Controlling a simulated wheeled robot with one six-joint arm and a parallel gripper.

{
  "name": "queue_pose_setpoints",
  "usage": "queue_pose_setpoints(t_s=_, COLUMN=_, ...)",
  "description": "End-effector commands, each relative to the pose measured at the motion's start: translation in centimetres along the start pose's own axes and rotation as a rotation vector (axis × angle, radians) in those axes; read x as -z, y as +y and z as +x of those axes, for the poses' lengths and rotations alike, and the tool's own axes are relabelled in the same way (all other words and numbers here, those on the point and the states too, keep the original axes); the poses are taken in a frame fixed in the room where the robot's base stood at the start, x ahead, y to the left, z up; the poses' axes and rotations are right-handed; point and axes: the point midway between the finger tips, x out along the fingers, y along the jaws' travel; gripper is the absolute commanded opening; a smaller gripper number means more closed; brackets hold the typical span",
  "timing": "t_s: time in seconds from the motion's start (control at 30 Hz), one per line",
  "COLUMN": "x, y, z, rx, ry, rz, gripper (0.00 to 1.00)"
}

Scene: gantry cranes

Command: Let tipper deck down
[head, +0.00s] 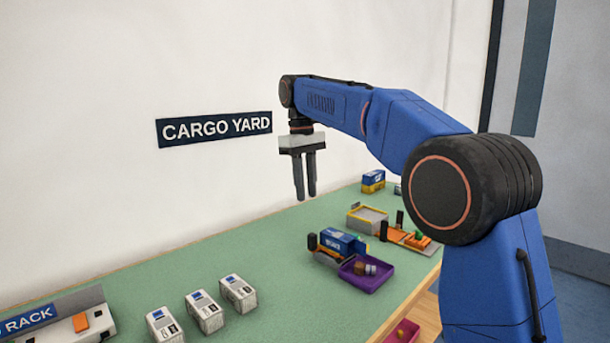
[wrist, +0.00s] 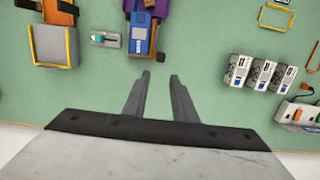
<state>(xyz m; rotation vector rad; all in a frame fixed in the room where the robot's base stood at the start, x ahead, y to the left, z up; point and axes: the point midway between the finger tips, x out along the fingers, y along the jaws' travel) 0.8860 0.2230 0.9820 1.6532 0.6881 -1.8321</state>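A blue container (head: 343,241) stands tilted on an orange and grey stand, which looks like the tipper (head: 333,259), beside a purple tray (head: 369,284). The deck under the container is mostly hidden, so its exact angle is unclear. In the wrist view the blue container (wrist: 140,33) shows at the top, with part of the purple tray (wrist: 150,5) beyond it. A small grey plate with a teal knob (wrist: 103,40) lies to its left there. My gripper (head: 306,198) is open and empty, high above the table and apart from everything; its fingers also show in the wrist view (wrist: 160,76).
A yellow-edged grey platform (head: 366,214) and an orange tray (head: 417,241) stand farther right. Several white boxes (head: 204,312) line the near side, by a rack (head: 75,327) at left. A blue and yellow stack (head: 373,181) is at the back. The middle green table (head: 230,250) is clear.

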Motion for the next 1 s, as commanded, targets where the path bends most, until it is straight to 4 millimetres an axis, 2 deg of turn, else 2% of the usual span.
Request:
queue_pose_setpoints(t_s=0.1, x=0.1, y=0.0, z=-1.8, rx=0.0, ry=0.0, rz=0.0, gripper=0.25)
queue_pose_setpoints(t_s=0.3, x=0.1, y=0.0, z=-3.5, rx=0.0, ry=0.001, rz=0.0, gripper=0.25)
queue_pose_setpoints(t_s=0.77, x=-0.2, y=0.0, z=-3.9, rx=0.0, ry=0.001, rz=0.002, gripper=0.25)
queue_pose_setpoints(t_s=0.87, x=-1.2, y=0.3, z=-3.9, rx=-0.002, ry=0.011, rz=0.017, gripper=0.25)
queue_pose_setpoints(t_s=1.0, x=-4.5, y=1.1, z=-3.9, rx=-0.008, ry=0.041, rz=0.065, gripper=0.25)
